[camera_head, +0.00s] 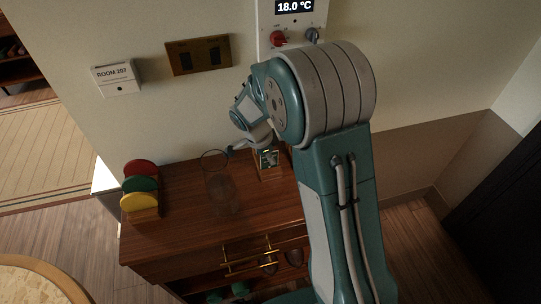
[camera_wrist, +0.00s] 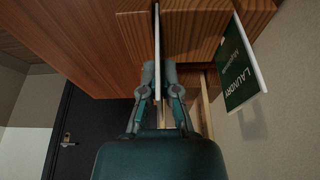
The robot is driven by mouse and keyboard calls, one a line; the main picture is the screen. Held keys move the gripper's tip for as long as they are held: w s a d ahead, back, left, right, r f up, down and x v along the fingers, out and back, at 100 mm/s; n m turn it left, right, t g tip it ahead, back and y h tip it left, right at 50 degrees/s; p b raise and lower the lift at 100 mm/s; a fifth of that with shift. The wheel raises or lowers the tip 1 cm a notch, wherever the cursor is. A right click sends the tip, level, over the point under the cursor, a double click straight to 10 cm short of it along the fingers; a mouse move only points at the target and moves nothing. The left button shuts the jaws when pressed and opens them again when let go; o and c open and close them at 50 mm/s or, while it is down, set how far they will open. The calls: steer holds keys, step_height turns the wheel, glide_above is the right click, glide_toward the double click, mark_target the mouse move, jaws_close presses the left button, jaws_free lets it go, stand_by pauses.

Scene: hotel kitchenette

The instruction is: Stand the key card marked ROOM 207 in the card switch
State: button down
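The white wall box (camera_head: 118,81) at the left of the head view reads ROOM 207 and looks like the card switch. My gripper (camera_head: 229,150) is low over the wooden cabinet, beside a small wooden card stand (camera_head: 270,173). In the wrist view my gripper (camera_wrist: 158,75) has its fingers close together on both sides of a thin card (camera_wrist: 157,35), seen edge-on, and appears shut on it. The card's face is hidden, so its marking cannot be read. The card is in front of the wooden stand (camera_wrist: 190,38); whether it still rests in it I cannot tell. A green LAUNDRY card (camera_wrist: 238,75) stands to the right.
A clear glass (camera_head: 217,185) stands on the cabinet (camera_head: 180,235). A rack of red, green and yellow discs (camera_head: 140,185) is at its left end. A brown wall plate (camera_head: 199,55) and a thermostat with knobs (camera_head: 293,20) are on the wall above.

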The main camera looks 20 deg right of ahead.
steer(key=c, duration=0.7)
jaws_free()
